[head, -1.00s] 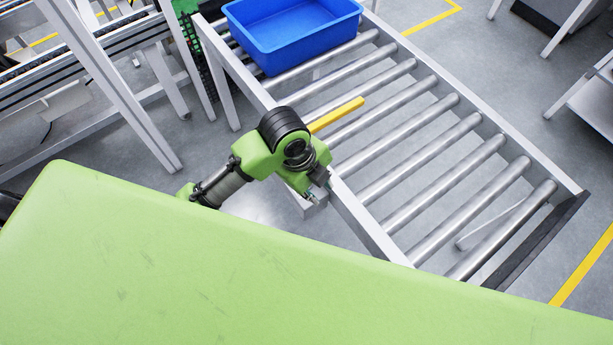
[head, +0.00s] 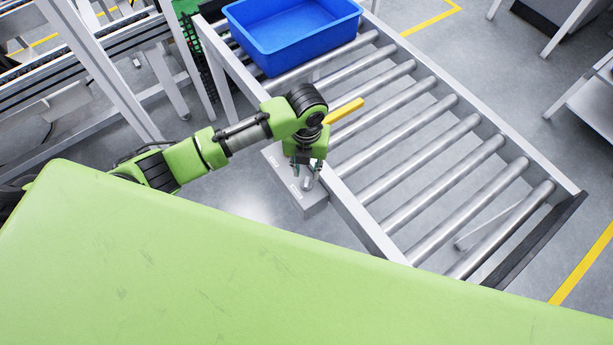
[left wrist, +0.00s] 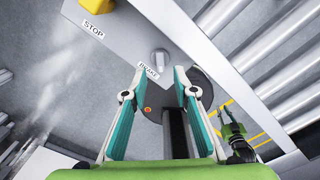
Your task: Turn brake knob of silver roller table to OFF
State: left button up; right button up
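The silver roller table (head: 555,170) runs diagonally across the head view. A grey control box (head: 312,205) is fixed to its near side. In the left wrist view the box face (left wrist: 130,35) carries a grey brake knob (left wrist: 160,60), a BRAKE label (left wrist: 148,72) and a STOP label (left wrist: 93,29). My left gripper (head: 303,178) points down over the box. In the left wrist view its teal fingers (left wrist: 159,70) are open, with the knob just beyond and between the tips, apparently untouched. A small green and black part (left wrist: 234,132), probably my right arm, shows there; its fingers are unclear.
A blue bin (head: 290,40) sits on the far rollers. In the left wrist view a yellow piece (left wrist: 97,5) stands beside the STOP label. Another conveyor (head: 90,55) is at the upper left.

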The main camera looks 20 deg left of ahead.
aim_at(306, 182)
pick_arm(q)
notch_tip(306, 182, down, 6)
jog(key=shift+r, duration=0.15)
grip_shut()
